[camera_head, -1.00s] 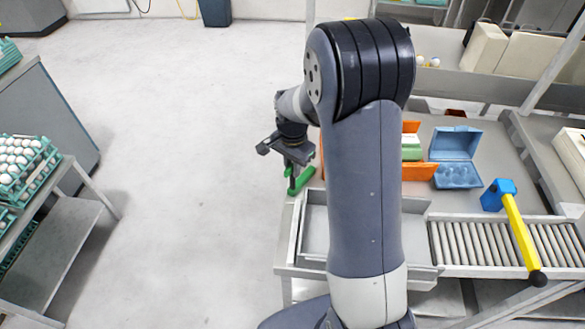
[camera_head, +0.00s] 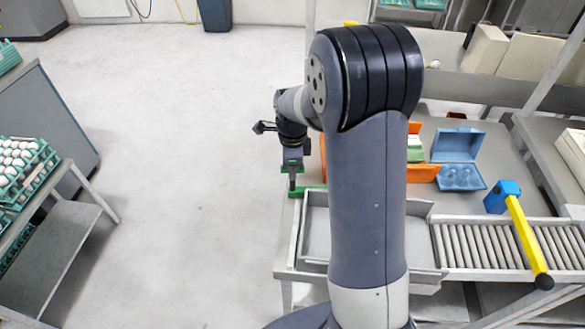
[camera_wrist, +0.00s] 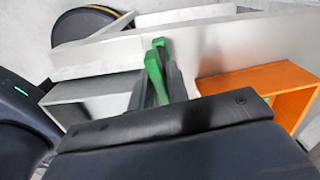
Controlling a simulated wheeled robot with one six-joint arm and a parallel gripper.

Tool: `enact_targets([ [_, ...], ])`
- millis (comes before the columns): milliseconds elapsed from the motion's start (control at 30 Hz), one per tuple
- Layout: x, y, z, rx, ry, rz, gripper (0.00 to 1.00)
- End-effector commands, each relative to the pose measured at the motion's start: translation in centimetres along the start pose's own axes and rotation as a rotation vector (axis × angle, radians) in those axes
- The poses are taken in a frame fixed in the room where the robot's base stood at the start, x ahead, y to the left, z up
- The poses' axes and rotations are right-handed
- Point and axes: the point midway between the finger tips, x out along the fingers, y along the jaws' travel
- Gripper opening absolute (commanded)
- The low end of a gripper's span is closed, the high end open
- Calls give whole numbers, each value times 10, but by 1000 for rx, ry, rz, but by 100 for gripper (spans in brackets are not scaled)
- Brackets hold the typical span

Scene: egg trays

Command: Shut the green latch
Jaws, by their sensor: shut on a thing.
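The green latch (camera_head: 312,190) is at the left end of the workbench, just behind the metal tray. Its green bar now lies roughly sideways in the head view. In the wrist view the green latch (camera_wrist: 155,76) shows as a narrow green piece beyond the black gripper body. My gripper (camera_head: 292,187) points down at the latch's left end and is shut on it. In the wrist view a grey finger stands right beside the green. The exact contact is partly hidden by the gripper body, and my arm covers what lies right of the latch.
A metal tray (camera_head: 314,228) sits in front of the latch, with a roller conveyor (camera_head: 480,246) to its right. An orange box (camera_wrist: 270,88) stands close by the latch. A blue egg carton (camera_head: 458,146) and a blue-and-yellow lever (camera_head: 520,232) are farther right. Open floor lies left.

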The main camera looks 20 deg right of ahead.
Motion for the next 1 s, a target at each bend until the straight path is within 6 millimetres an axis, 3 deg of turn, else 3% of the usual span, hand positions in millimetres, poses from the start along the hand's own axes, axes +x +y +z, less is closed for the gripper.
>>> enact_targets([
  [333, 0, 0, 0, 136, -1, -2, 0],
  [867, -1, 0, 0, 158, -1, -2, 0],
  [900, -1, 0, 0, 158, -1, -2, 18],
  [1000, -1, 0, 0, 158, -1, -1, 27],
])
